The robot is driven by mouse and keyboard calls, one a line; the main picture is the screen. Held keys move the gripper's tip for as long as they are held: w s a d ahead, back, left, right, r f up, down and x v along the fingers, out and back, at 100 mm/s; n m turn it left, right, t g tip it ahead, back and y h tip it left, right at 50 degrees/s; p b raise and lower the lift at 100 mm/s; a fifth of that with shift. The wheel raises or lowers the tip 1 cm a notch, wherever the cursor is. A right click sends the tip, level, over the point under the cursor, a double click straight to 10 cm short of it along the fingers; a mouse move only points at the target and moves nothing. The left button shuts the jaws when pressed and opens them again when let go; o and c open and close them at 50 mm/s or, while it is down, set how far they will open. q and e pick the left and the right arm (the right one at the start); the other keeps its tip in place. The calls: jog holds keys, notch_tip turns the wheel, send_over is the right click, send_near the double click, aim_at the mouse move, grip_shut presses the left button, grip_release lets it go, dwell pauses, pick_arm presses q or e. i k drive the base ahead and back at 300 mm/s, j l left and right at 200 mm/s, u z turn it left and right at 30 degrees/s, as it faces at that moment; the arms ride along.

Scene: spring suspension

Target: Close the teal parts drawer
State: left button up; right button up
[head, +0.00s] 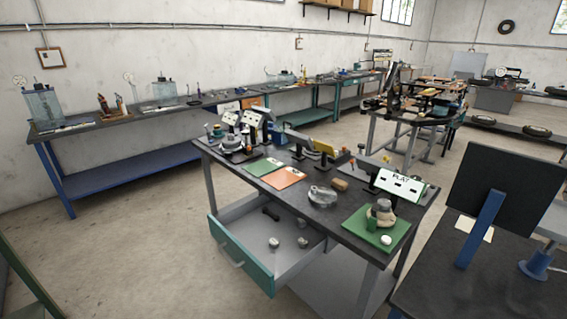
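The teal parts drawer (241,256) is pulled out from under the dark-topped workbench (330,208) in the middle of the head view. Its teal front carries a light handle (230,257) and faces the lower left. The grey inside shows, with a dark part (270,214) near the back and two small metal parts (274,242) (303,241) lying on its floor. Neither of my grippers is in view.
Tools, a green mat (376,228), an orange card (284,177) and a white sign (400,184) are on the bench. A dark table with a black panel (505,190) stands at right. Concrete floor (140,240) is clear left of the drawer.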

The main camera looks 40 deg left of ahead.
aim_at(243, 232)
jog(key=u, duration=1.65)
